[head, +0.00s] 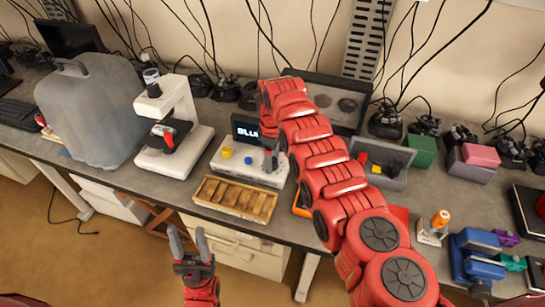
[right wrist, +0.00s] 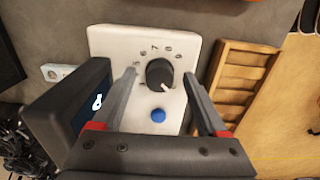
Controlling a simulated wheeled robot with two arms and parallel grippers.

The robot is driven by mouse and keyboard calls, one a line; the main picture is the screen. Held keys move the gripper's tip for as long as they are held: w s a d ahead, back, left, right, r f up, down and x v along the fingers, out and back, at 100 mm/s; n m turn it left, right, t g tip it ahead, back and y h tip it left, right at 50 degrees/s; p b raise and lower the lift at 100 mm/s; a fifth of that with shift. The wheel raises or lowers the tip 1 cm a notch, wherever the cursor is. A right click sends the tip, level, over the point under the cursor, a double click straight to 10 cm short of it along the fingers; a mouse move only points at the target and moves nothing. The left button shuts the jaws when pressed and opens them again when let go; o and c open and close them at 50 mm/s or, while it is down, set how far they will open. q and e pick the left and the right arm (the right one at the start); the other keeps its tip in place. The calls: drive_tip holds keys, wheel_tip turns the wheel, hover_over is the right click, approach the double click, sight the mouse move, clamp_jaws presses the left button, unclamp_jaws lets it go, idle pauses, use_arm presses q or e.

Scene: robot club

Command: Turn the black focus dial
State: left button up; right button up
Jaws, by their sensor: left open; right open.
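The black focus dial (right wrist: 160,72) is a round knob with a white pointer line, on a white panel (right wrist: 105,42) printed with numbers. My right gripper (right wrist: 160,76) is open, with one finger on either side of the dial in the right wrist view; I cannot tell whether they touch it. In the head view my right gripper (head: 270,158) is over the right part of the white panel (head: 218,168) and hides the dial. A blue button (right wrist: 158,115) sits beside the dial. My left gripper (head: 188,243) is open and empty, in front of the table.
A dark screen (head: 243,130) stands behind the panel, its text partly covered by my right arm. A wooden compartment tray (head: 235,198) lies in front. A white microscope (head: 172,125) stands at left. A yellow knob (head: 227,152) is on the panel.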

clamp_jaws()
drive_tip(key=shift+w, duration=0.1)
idle(0.3)
